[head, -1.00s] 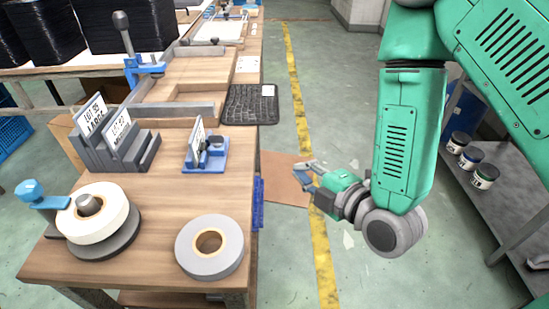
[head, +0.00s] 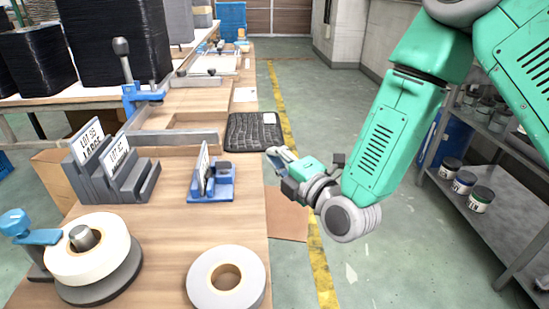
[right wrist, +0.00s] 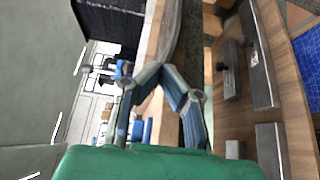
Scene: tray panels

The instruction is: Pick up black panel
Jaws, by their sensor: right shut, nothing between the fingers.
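The black panel (head: 254,132) is a dark, textured flat piece with a small white label. It lies at the right edge of the wooden bench in the head view. My right gripper (head: 274,157) is just off the bench edge, on the near right side of the panel and apart from it. In the right wrist view its fingers (right wrist: 162,76) are shut with nothing held. I cannot surely make out the panel in that view. My left gripper is not in view.
Tall black stacks (head: 115,42) stand behind. A shelf with cans (head: 480,200) is at the right. The floor between is open.

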